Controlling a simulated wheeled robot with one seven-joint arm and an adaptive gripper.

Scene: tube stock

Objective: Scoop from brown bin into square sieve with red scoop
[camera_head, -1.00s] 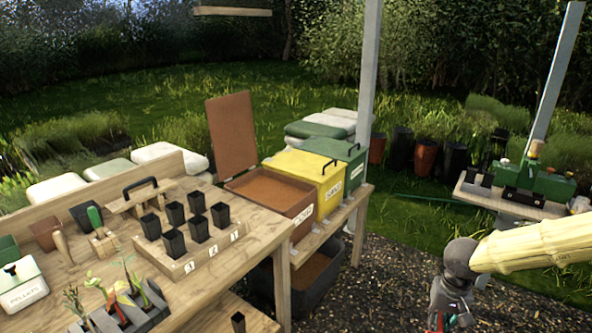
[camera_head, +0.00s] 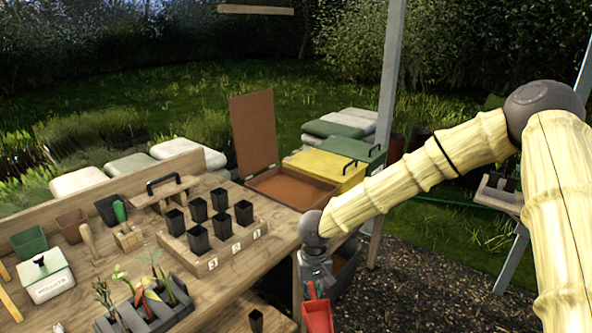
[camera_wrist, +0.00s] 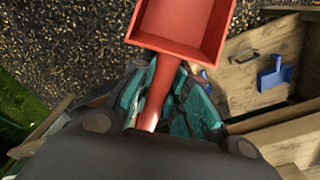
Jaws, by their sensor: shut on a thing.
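My gripper (camera_head: 316,268) is shut on the handle of the red scoop (camera_head: 318,317), low beside the right end of the bench. In the wrist view the teal fingers of my gripper (camera_wrist: 160,95) close around the handle. The tray of the red scoop (camera_wrist: 185,22) points away from the gripper, and the part of it in view looks empty. The brown bin (camera_head: 326,196) stands beyond the bench with its lid (camera_head: 254,130) raised and brown material inside. My arm hides part of its front. I cannot make out a square sieve in these views.
A yellow bin (camera_head: 325,168) and a green bin (camera_head: 358,150) stand behind the brown one. A dark tub (camera_head: 347,268) is below them. Black pots in a wooden rack (camera_head: 215,262) crowd the bench's right end. A blue tool (camera_wrist: 275,76) shows against wood.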

